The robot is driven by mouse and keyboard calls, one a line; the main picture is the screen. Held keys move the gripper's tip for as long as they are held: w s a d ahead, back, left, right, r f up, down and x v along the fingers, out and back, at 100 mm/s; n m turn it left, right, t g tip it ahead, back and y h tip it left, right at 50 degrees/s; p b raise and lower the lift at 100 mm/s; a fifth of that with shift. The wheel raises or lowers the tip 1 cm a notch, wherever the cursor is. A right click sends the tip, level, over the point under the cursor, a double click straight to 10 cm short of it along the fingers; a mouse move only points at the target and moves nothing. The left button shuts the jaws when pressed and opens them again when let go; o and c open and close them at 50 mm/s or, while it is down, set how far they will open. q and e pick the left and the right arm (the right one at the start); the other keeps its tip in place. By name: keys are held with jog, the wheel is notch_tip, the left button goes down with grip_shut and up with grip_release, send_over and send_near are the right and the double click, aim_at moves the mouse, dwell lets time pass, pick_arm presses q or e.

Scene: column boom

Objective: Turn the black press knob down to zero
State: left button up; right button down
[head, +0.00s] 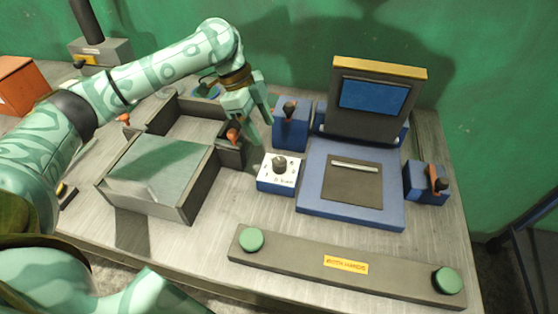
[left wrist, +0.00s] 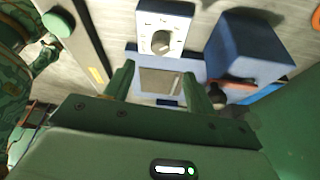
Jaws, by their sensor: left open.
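The black press knob (head: 279,163) sits on the white top of a small blue control box (head: 277,185), left of the press. In the left wrist view, the knob (left wrist: 161,42) shows on its white dial face (left wrist: 168,22), just beyond the fingertips. A pointer mark on the knob is too small to read. My left gripper (head: 259,128) is open and empty, above and behind the knob, apart from it. Its two fingers also show in the left wrist view (left wrist: 157,74). My right gripper is not in view.
The blue press (head: 390,212) with its raised dark lid (head: 375,105) stands right of the knob. A blue block with a lever (head: 290,130) stands close behind it. A bar with green buttons (head: 340,270) lies in front.

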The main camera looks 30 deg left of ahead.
aim_at(278, 160)
pick_arm(q)
jog(key=b+x, duration=0.3)
jog(key=x, duration=0.7)
jog(key=shift+d+f, duration=0.2)
jog(key=shift+f, duration=0.1)
jog(key=c, duration=1)
